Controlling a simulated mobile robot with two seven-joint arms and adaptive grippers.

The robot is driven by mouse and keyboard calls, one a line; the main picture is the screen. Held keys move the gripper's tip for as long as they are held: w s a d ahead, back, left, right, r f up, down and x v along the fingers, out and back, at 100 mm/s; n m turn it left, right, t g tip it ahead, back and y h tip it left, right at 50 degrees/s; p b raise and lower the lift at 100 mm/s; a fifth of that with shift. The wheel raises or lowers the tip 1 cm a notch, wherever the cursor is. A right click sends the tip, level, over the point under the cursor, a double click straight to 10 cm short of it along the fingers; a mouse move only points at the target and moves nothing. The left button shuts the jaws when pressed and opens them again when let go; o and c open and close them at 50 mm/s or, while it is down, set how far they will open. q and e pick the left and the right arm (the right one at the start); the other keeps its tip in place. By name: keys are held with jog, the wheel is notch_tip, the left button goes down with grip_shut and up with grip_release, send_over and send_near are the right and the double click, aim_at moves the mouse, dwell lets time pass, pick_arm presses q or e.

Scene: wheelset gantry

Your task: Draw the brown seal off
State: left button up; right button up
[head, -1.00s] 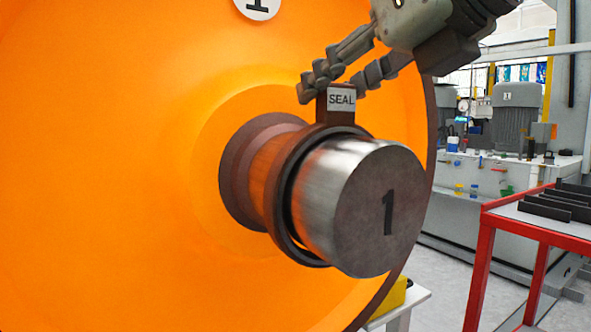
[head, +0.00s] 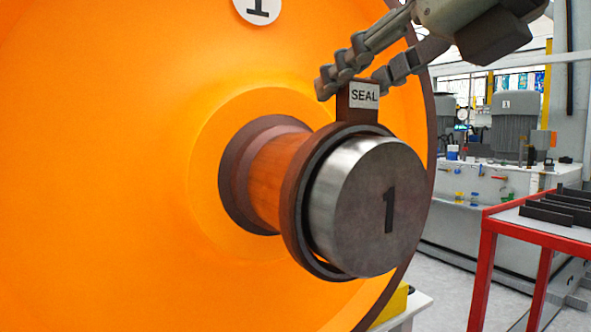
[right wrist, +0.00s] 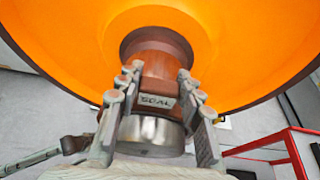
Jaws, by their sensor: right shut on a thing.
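The brown seal (head: 292,198) is a ring around the steel axle end (head: 372,208), which is marked 1. Its upright tab (head: 357,101) carries a SEAL label. My right gripper (head: 350,84) is shut on the tab from above, with a finger on each side. In the right wrist view the gripper (right wrist: 157,88) straddles the tab (right wrist: 156,92), and the steel end (right wrist: 150,136) shows below it. The ring sits partway along the axle, apart from the brown collar (head: 236,178) at the wheel. My left gripper is not in view.
The large orange wheel (head: 120,200) fills the left, with a round number plate (head: 258,8) at the top. A red-framed table (head: 490,235) with dark bars stands at the right. Grey machinery (head: 515,125) stands behind it. Open space lies right of the axle end.

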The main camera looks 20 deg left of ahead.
jog(key=shift+s+d+r+b, duration=0.1)
jog(key=shift+s+d+b, duration=0.35)
jog(key=shift+s+d, duration=0.65)
jog(key=shift+w+d, duration=0.1)
jog(key=shift+d, duration=0.05)
jog(key=shift+s+d+b, duration=0.35)
jog(key=shift+s+d, duration=0.3)
jog(key=shift+d, duration=0.2)
jog(key=shift+s+d+b, duration=0.35)
jog(key=shift+s+d, duration=0.3)
jog(key=shift+d, duration=0.2)
